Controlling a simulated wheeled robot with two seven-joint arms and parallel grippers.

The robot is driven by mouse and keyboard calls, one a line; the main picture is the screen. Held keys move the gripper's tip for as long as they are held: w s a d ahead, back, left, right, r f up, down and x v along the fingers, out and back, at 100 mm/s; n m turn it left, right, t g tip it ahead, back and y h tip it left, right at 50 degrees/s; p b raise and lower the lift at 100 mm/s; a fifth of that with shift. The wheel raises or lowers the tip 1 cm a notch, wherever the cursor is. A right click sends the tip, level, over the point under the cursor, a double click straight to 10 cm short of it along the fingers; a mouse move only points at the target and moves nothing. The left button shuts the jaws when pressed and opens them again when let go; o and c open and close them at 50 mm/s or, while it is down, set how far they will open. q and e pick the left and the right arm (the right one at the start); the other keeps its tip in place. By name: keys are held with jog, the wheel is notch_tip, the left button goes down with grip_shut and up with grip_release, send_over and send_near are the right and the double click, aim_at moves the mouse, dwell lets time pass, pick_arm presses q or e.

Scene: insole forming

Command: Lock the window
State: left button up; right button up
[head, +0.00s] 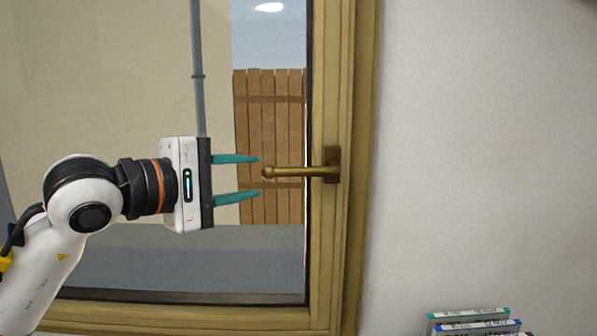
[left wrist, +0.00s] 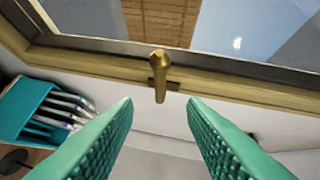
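The window (head: 150,265) has a brass-coloured frame and fills the left and middle of the head view. Its brass handle (head: 300,172) sits on the right side of the frame and points left, about level. My left gripper (head: 258,177) is open, with its two teal fingers at the handle's free end, one above and one below its line. In the left wrist view the handle (left wrist: 159,75) lies ahead, between and beyond the open fingertips (left wrist: 160,103), with nothing held. My right gripper is in neither view.
White wall (head: 480,150) fills the right side and is clear. Several binders or boxes (head: 472,322) stand at the bottom right. The left wrist view shows a teal holder (left wrist: 25,105) with several white items at the left. A wooden fence (head: 268,130) shows through the glass.

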aim_at(294, 171)
pick_arm(q)
jog(key=p+x, duration=0.5)
jog(key=x, duration=0.6)
jog(key=shift+a+r, duration=0.1)
jog(key=shift+w+d+f, duration=0.2)
jog(key=shift+w+d, duration=0.2)
grip_shut()
